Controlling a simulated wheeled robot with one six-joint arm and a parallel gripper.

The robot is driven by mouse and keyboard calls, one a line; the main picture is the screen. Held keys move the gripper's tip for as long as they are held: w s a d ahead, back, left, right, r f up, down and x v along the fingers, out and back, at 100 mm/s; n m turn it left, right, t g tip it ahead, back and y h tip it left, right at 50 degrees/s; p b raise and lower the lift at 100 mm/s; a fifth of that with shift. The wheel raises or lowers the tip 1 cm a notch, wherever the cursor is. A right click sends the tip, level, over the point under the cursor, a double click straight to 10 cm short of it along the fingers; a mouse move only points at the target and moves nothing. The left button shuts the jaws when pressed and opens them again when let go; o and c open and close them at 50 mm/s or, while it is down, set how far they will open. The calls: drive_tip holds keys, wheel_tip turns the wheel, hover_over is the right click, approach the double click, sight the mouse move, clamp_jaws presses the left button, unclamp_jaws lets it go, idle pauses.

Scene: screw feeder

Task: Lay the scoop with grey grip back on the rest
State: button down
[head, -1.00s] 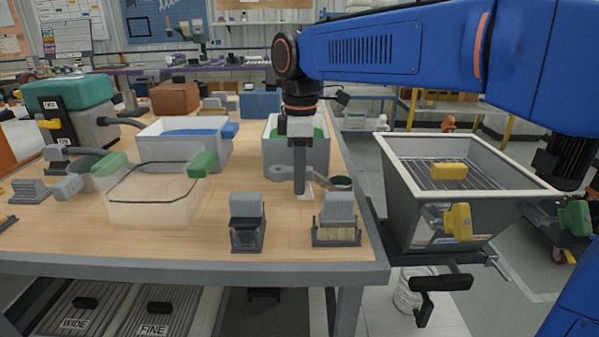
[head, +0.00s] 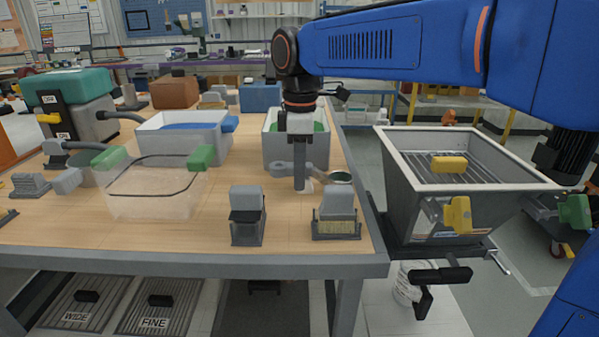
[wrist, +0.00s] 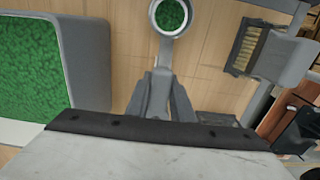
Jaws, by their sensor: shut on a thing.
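The scoop with grey grip (head: 340,178) is over the wooden table, in front of the grey bin with green contents. Its round bowl points right in the head view, and its grip passes between my fingers. My gripper (head: 299,187) points down, shut on the grip. In the wrist view, the bowl (wrist: 170,15) is at the top, light-rimmed and green inside, and my gripper (wrist: 163,105) is around the grip below it. A small pale patch shows on the table by my fingertips; I cannot tell whether it is the rest. Any gap under the scoop is unclear.
The green-filled bin (head: 283,152) stands close behind my gripper. A brush holder (head: 336,224) and a dark-based grey block (head: 247,222) stand in front. A clear box (head: 152,198) is left. A hopper (head: 400,185) stands beyond the right table edge.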

drive_tip(key=shift+f, duration=0.25)
drive_tip(key=c, duration=1.5)
unclamp_jaws()
drive_tip(key=shift+o, duration=0.2)
